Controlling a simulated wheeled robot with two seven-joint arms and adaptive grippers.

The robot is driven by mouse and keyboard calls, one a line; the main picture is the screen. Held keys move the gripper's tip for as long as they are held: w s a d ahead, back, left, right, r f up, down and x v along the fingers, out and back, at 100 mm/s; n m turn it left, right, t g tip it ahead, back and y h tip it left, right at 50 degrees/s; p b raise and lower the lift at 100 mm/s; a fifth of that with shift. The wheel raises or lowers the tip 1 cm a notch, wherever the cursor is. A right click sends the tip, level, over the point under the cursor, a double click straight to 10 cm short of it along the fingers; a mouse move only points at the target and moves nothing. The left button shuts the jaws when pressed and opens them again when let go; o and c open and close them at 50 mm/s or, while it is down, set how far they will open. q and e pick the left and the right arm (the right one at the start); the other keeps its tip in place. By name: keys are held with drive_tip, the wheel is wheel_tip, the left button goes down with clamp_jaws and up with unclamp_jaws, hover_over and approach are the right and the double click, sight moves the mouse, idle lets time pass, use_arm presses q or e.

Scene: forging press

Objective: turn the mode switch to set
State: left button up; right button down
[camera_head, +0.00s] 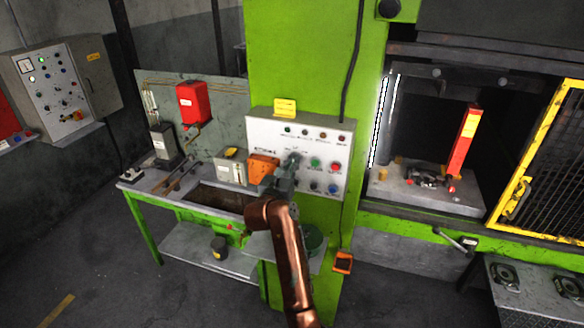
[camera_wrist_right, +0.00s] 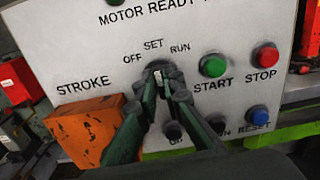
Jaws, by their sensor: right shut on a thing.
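The mode switch (camera_wrist_right: 157,67) is a dark rotary knob on the white control panel (camera_wrist_right: 75,45), under the labels OFF, SET and RUN. My right gripper (camera_wrist_right: 163,92) is shut on the switch, one finger on each side. A pale part of the knob shows between the fingers. The fingers cover much of the knob, so I cannot tell which label it points to. In the head view my right gripper (camera_head: 293,161) reaches the panel (camera_head: 262,133) from below and hides the switch. My left gripper is not in view.
An orange box (camera_wrist_right: 88,132) juts out left of the switch, close to my finger. Green START (camera_wrist_right: 213,66), red STOP (camera_wrist_right: 265,57) and blue RESET (camera_wrist_right: 257,115) buttons are to the right. The green press column (camera_head: 300,60) stands behind; a workbench (camera_head: 160,190) is left.

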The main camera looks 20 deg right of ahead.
drive_tip(key=shift+f+m, duration=0.1)
drive_tip(key=shift+m, duration=0.2)
drive_tip(key=c, duration=2.1)
unclamp_jaws()
drive_tip(key=shift+d, duration=0.1)
wheel_tip(320, 180, up, 10)
drive_tip(key=shift+r, duration=0.1)
